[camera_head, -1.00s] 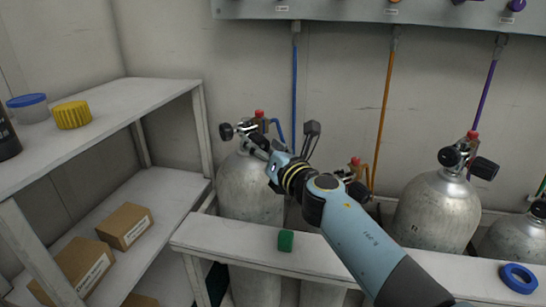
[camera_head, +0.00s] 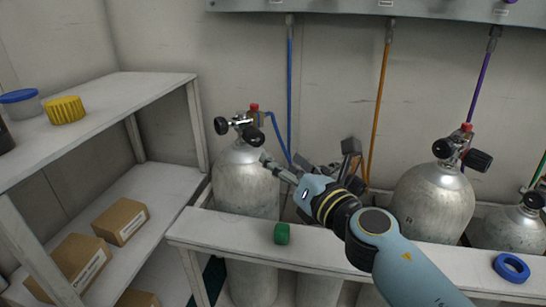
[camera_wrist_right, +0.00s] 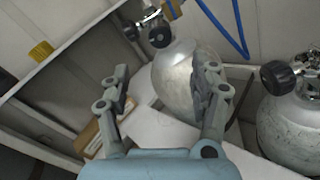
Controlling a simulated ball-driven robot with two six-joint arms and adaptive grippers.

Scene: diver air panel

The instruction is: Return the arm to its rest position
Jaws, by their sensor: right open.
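My right gripper (camera_head: 308,162) is in the middle of the head view, in front of the rack of cylinders and above the white bench rail. In the right wrist view my right gripper (camera_wrist_right: 162,90) is open, with nothing between its fingers. The left grey cylinder (camera_head: 245,185), with its black-knobbed valve (camera_head: 240,124) and blue hose, stands just left of the gripper, apart from it. It also shows beyond the fingers in the wrist view (camera_wrist_right: 178,72). A middle cylinder is mostly hidden behind my right arm. My left gripper is not in view.
A larger cylinder (camera_head: 432,200) stands to the right, with another at the edge. On the white rail (camera_head: 345,258) lie a green block (camera_head: 282,233) and a blue ring (camera_head: 511,267). A shelf (camera_head: 100,110) at left holds a yellow cap (camera_head: 65,109), a blue-lidded jar (camera_head: 21,103) and cardboard boxes (camera_head: 121,221).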

